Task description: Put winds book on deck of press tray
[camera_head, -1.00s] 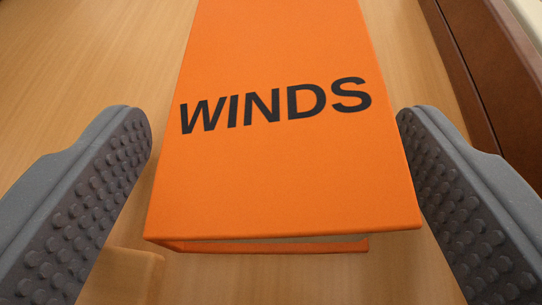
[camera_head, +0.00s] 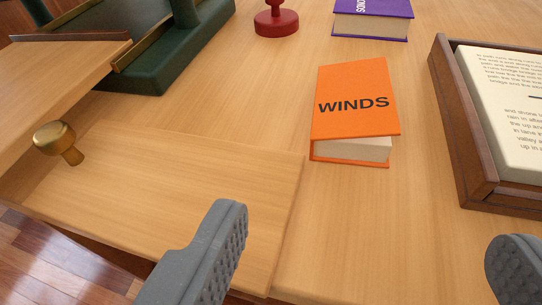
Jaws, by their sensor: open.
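The orange winds book (camera_head: 357,98) lies flat on the wooden table, cover up, with its page edge facing me. My gripper (camera_head: 365,262) is open and empty, its two grey ridged fingers wide apart at the bottom of the picture. The book is beyond the fingertips and not between them. A flat wooden board with a brass knob (camera_head: 170,190) lies left of the book and looks like the press tray's deck. Nothing rests on the part of it that shows. My left finger covers part of its near right area.
A dark green press frame (camera_head: 165,60) stands at the back left. A red stamp-like object (camera_head: 276,20) and a purple book (camera_head: 372,16) are behind the winds book. A brown wooden tray (camera_head: 468,150) holding printed pages is at the right. Table around the book is bare.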

